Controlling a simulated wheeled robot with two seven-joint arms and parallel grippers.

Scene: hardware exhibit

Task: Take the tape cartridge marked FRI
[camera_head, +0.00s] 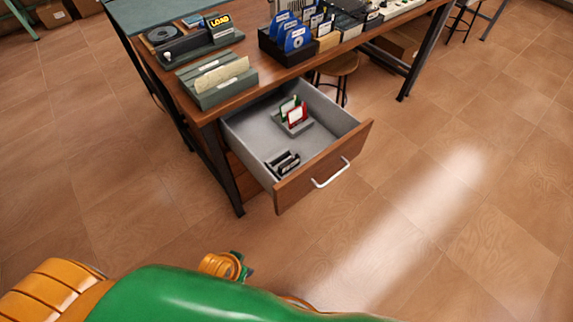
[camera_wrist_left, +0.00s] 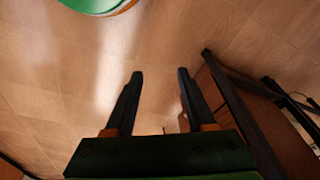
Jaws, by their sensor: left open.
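No label reading FRI can be made out. In the head view, an open drawer (camera_head: 247,127) holds a small grey rack with a green-edged cartridge (camera_head: 288,107) and a red-edged cartridge (camera_head: 297,115). Several dark cartridge-like pieces (camera_head: 284,163) sit near the drawer's front; their marks are too small to read. In the left wrist view my left gripper (camera_wrist_left: 160,75) is open, with nothing between its two black fingers and bare floor beyond them. My right gripper is not in view.
The desk (camera_head: 205,113) above the drawer carries a grey-green card holder (camera_head: 215,85), a LOAD-marked device (camera_head: 219,25) and a black box (camera_head: 272,52) of blue disks. A stool (camera_head: 337,64) stands behind the drawer. The tiled floor (camera_head: 440,190) in front and right is clear.

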